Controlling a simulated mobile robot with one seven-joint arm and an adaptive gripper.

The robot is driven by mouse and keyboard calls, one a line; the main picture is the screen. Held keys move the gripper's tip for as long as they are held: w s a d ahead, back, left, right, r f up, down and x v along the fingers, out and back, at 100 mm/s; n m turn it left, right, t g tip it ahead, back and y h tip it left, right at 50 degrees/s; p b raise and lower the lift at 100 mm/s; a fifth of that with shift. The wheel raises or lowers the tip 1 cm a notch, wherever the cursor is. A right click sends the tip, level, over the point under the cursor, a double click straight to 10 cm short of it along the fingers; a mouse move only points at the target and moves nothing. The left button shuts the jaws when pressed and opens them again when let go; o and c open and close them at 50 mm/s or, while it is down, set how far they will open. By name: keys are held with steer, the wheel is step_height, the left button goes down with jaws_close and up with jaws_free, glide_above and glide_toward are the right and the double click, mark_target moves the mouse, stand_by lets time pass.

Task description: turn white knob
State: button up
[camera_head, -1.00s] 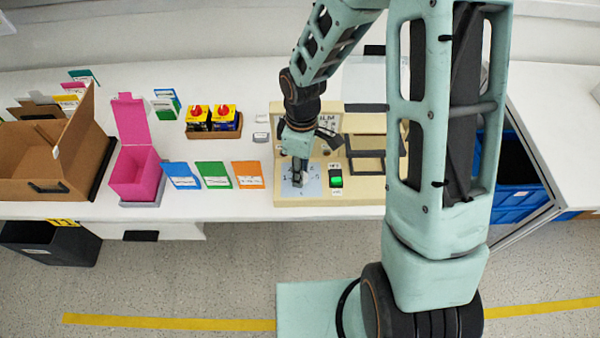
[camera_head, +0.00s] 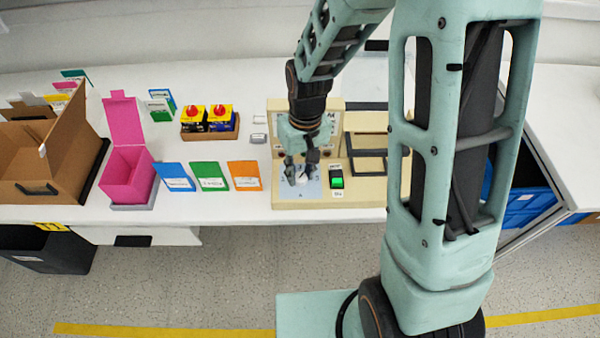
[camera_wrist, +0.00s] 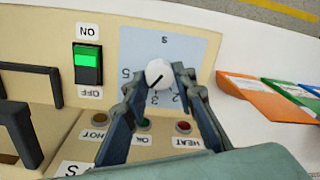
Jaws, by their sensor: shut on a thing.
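The white knob (camera_wrist: 158,70) is round and sits on a light blue numbered dial plate (camera_wrist: 182,45) on a beige panel. It also shows small between my fingers in the head view (camera_head: 302,181). My gripper (camera_wrist: 159,78) reaches down to it, with one fingertip on each side of the knob, shut on it. A dark pointer mark shows near the middle of the knob. Numbers 5, 3 and 2 can be read around it, and part of the dial is hidden behind the fingers.
A green-lit ON/OFF switch (camera_wrist: 87,63) sits beside the dial. Indicator lamps, one labelled HEAT (camera_wrist: 183,127), lie close under my fingers. Blue, green and orange cards (camera_head: 243,175) stand left of the panel, near a pink box (camera_head: 128,175).

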mark_target(303, 175)
steer(key=shift+m, duration=0.6)
steer(key=o, duration=1.2)
steer(key=shift+c, duration=0.2)
steer(key=shift+r, duration=0.1)
step_height(303, 175, up, 12)
steer(key=shift+d, duration=0.35)
